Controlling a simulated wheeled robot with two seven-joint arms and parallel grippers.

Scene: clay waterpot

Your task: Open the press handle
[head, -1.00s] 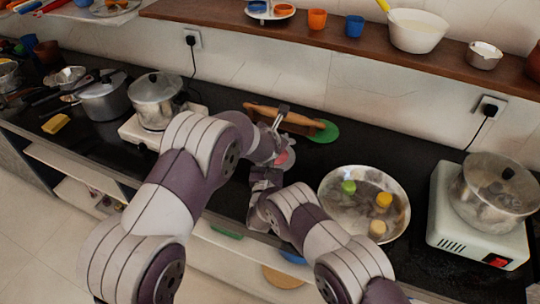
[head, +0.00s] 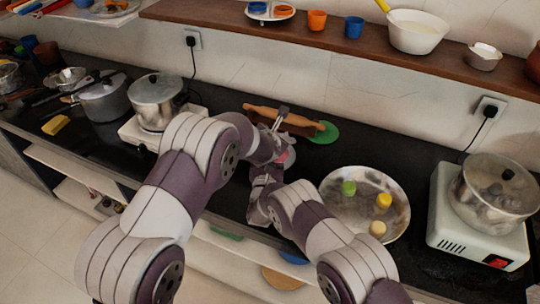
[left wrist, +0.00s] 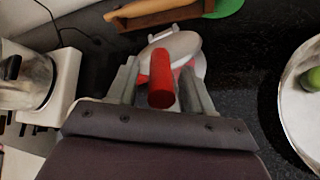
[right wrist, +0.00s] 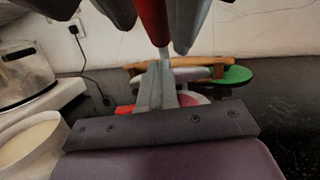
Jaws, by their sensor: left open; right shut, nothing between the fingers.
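The press has a red handle (left wrist: 161,78), a silver top plate (left wrist: 176,45) and a red and white round base (left wrist: 199,66). It sits on the dark counter and is mostly hidden by my arms in the head view (head: 287,156). My left gripper (left wrist: 159,66) is open, with its fingers on either side of the red handle; I cannot tell if they touch it. The right wrist view also shows the handle (right wrist: 152,20) standing up between those fingers. My right gripper (right wrist: 157,66) is shut and empty, low in front of the press, beneath the left gripper.
A rolling pin (head: 285,116) on a wooden stand and a green disc (head: 327,133) lie behind the press. A wide metal pan (head: 350,220) with several small pieces is to the right. A stove with a pot (head: 154,92) is to the left. A wall shelf (head: 300,36) runs above.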

